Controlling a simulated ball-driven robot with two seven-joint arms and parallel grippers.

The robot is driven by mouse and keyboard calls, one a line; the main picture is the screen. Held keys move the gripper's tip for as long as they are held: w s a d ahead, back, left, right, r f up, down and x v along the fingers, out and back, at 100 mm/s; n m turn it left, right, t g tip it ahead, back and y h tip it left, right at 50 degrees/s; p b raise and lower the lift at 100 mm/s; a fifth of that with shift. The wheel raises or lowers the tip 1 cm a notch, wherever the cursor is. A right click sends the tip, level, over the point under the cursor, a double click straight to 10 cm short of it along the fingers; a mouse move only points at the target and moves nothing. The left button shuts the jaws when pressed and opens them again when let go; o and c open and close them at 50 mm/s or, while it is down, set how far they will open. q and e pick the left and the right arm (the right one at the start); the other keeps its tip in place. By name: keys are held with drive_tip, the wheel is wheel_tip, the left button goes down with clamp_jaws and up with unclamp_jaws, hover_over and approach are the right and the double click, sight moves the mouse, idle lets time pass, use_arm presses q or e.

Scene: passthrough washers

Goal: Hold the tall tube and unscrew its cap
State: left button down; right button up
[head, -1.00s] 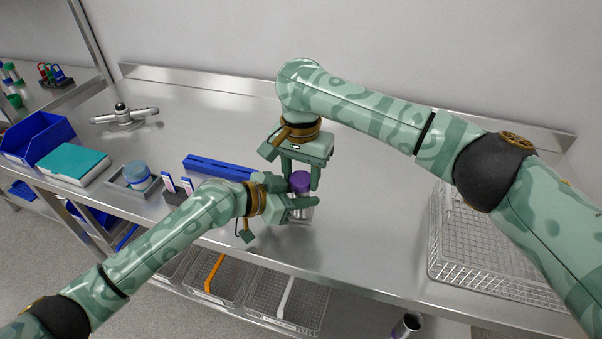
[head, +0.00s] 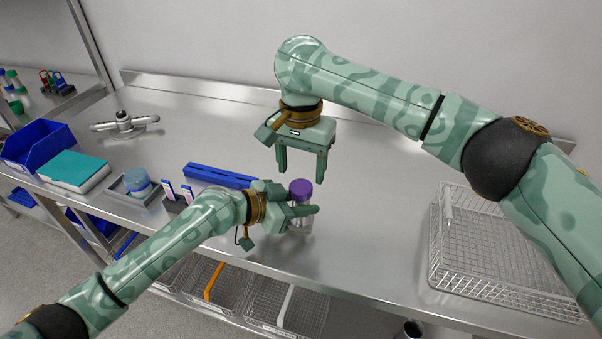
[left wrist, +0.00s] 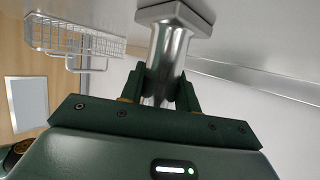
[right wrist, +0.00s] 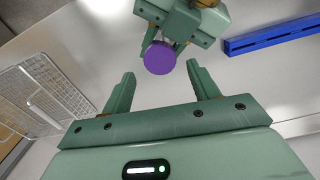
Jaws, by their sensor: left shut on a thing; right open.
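The tall tube (head: 300,222) is a metallic cylinder standing upright on the steel bench, with a purple cap (head: 301,187) on its top. My left gripper (head: 303,212) is shut around the tube's body below the cap; the left wrist view shows its fingers (left wrist: 160,95) on either side of the shiny tube (left wrist: 168,55), which has a square base. My right gripper (head: 302,172) is open and empty, raised above and behind the cap. In the right wrist view the purple cap (right wrist: 159,58) shows beyond the open fingers (right wrist: 163,85), apart from them.
A blue rack (head: 218,176) lies behind my left arm. A wire basket (head: 490,250) sits at right. The bench between the tube and basket is clear.

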sight(301, 185)
drive_tip(key=r, duration=0.2)
drive_tip(key=w+r, duration=0.1)
drive_tip(key=shift+d+m+t, duration=0.3)
drive_tip(key=shift+r+m, duration=0.5)
drive_tip(key=shift+m, duration=0.7)
drive_tip(key=shift+s+m, duration=0.2)
drive_tip(key=shift+m, duration=0.7)
drive_tip(key=m, duration=0.2)
drive_tip(key=shift+s+a+f+m, duration=0.3)
drive_tip(key=shift+f, duration=0.45)
wheel_tip(301, 185, down, 7)
drive_tip(key=shift+f, duration=0.1)
